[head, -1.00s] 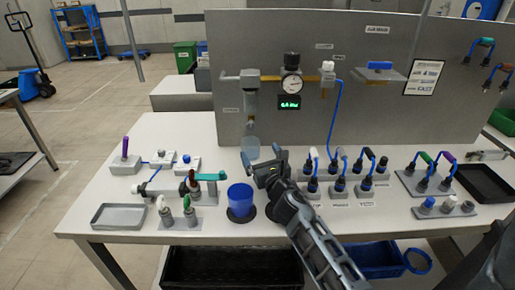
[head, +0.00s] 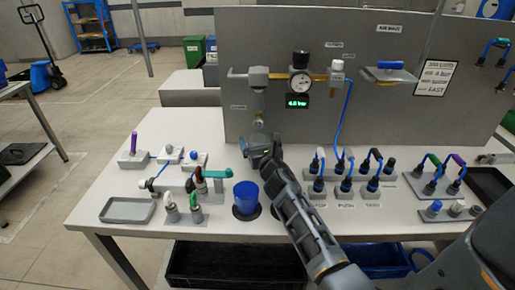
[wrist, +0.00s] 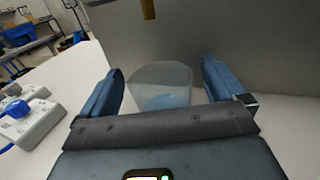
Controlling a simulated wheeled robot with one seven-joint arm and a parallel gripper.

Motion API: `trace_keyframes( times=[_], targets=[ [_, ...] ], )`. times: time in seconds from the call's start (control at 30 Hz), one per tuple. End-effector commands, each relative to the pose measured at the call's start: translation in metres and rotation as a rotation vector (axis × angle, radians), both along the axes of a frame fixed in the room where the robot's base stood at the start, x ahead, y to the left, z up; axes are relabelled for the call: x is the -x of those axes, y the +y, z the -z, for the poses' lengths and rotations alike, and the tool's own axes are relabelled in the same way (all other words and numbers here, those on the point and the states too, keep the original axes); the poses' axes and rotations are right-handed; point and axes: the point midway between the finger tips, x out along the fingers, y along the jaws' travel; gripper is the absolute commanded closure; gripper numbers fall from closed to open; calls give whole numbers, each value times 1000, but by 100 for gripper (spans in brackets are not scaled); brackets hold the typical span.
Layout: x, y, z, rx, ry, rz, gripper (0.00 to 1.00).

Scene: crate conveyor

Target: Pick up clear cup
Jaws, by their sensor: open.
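The clear cup (wrist: 160,82) stands upright on the white table in the wrist view, with a pale blue patch showing in its lower part. My gripper (wrist: 160,72) is open, with one blue finger on each side of the cup. Whether either finger touches it I cannot tell. The cup's lower part is hidden by my gripper's dark front. In the head view my gripper (head: 260,146) is below the small spout on the panel and covers most or all of the cup.
A blue cup (head: 246,197) stands on a dark round pad in front. The grey panel (head: 340,30) with a gauge (head: 300,82) rises behind. Hose connectors (head: 345,178) stand to the right. Valve fittings (head: 190,180) and a grey tray (head: 128,210) are left.

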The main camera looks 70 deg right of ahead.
Motion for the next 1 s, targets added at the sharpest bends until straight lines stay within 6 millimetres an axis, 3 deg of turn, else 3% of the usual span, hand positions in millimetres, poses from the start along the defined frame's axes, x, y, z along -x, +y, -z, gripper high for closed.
trace_keyframes(
  times=[0.1,0.73,1.0],
  targets=[
    [0,0,0,0,0,0,5],
    [0,0,0,0,0,0,65],
    [0,1,-2,0,0,0,66]
  ],
)
